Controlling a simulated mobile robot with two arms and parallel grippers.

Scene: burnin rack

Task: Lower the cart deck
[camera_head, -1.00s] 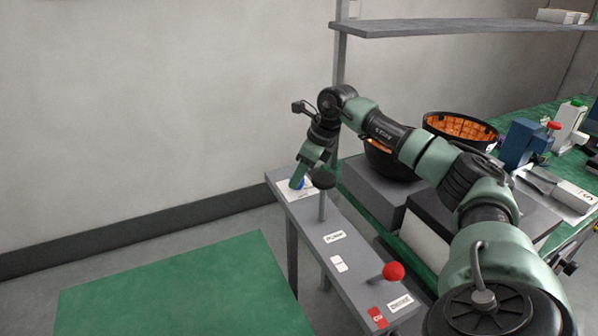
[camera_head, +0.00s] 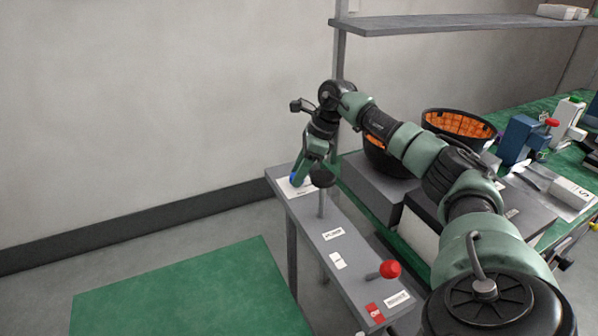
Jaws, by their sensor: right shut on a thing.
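The green deck (camera_head: 190,295) shows at the lower left, level and bare; I take it for the cart deck. A narrow grey control ledge (camera_head: 312,222) stands to its right. At the ledge's far end is a small blue control (camera_head: 293,179) on a white label plate. My right gripper (camera_head: 301,175) points down there, shut on the blue control, its fingers partly hiding it. A black ball knob (camera_head: 322,179) on a post stands just right of the fingers. A red ball knob (camera_head: 390,269) sits at the ledge's near end. My left gripper is out of view.
A green bench (camera_head: 565,155) at the right holds black bowls with orange insides (camera_head: 460,124), grey boxes and a blue device (camera_head: 522,140). A grey shelf (camera_head: 450,27) hangs above. Open floor lies between the green deck and the wall.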

